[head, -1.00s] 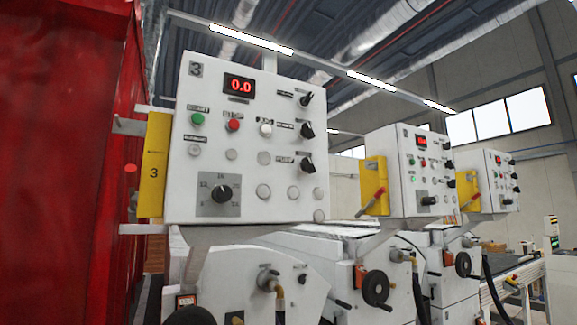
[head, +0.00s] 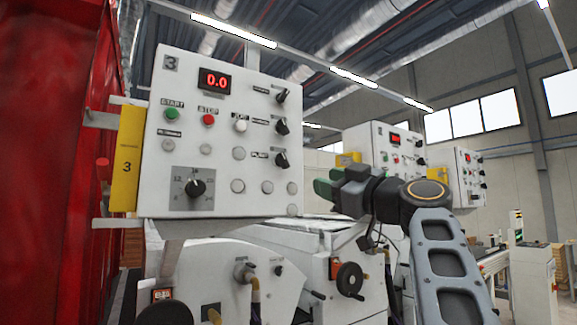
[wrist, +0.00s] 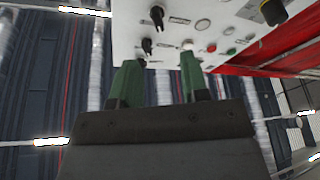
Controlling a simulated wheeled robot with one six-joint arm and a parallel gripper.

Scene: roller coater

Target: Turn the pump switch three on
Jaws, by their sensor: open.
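Control panel three (head: 225,110) is a white box with a "3" at its top left and a display reading 0.0. Its pump switch (head: 282,158) is the lowest of three black knobs on the right side, beside the PUMP label. In the upside-down wrist view the pump switch (wrist: 157,15) shows near the top edge. My gripper (head: 325,187) is to the right of the panel and a little lower than the pump switch in the head view, apart from it. Its green fingers (wrist: 159,60) are open and empty in the wrist view.
A large black dial (head: 196,188), green, red and white buttons and several round caps share the panel. Two similar panels (head: 385,150) stand behind my arm.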

